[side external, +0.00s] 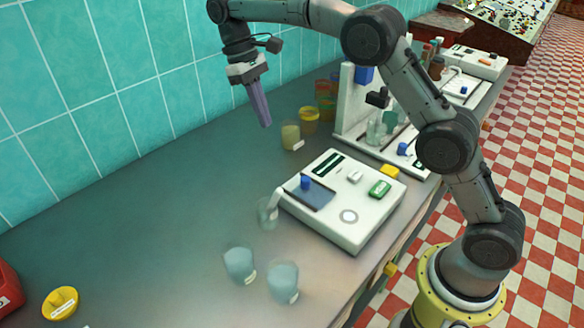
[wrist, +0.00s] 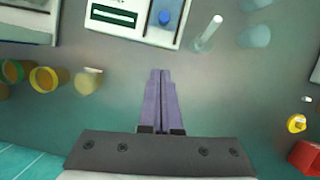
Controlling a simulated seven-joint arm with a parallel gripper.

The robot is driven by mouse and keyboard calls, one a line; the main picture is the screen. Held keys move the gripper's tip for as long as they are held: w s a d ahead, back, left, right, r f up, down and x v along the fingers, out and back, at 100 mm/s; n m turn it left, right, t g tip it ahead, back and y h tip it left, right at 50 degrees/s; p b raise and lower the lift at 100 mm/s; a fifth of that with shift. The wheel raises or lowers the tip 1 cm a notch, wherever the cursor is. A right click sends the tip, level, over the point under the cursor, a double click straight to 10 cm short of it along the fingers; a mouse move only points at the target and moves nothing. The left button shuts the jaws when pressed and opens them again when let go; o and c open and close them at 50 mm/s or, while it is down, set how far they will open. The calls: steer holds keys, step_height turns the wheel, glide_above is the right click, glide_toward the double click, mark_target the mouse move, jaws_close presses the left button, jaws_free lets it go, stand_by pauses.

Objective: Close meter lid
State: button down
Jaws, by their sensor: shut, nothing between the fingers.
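The white meter (side external: 345,200) sits on the grey bench, with a dark display, a green label and a round grey button on top. A blue knob (side external: 305,182) stands on a dark blue-grey panel (side external: 316,196) at its left side; I cannot tell whether this panel is the lid. In the wrist view part of the meter (wrist: 140,14) and the blue knob (wrist: 164,17) show at the top. My gripper (side external: 265,122) has long purple fingers, shut and empty, pointing down above the bench, behind and left of the meter. Its fingers (wrist: 160,74) also show in the wrist view, apart from everything.
A clear glass (side external: 268,212) with a pale rod stands against the meter's left side. Two bluish cups (side external: 240,264) (side external: 283,283) stand in front. Yellowish jars (side external: 291,135) stand behind, beside a white stand (side external: 350,100). The bench's left half is mostly clear.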

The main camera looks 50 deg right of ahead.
step_height(320, 180, down, 3)
glide_toward(299, 186)
steer(key=w+f, duration=0.3)
steer(key=f, duration=0.2)
steer(key=s, duration=0.2)
steer(key=shift+s+d+f+g, duration=0.2)
steer(key=shift+s+f+g, duration=0.05)
steer(key=shift+s+g, duration=0.05)
steer(key=shift+s+d, duration=0.1)
steer(key=shift+s, duration=0.65)
steer(key=shift+s, duration=0.1)
steer(key=s, duration=0.9)
steer(key=shift+s, duration=0.25)
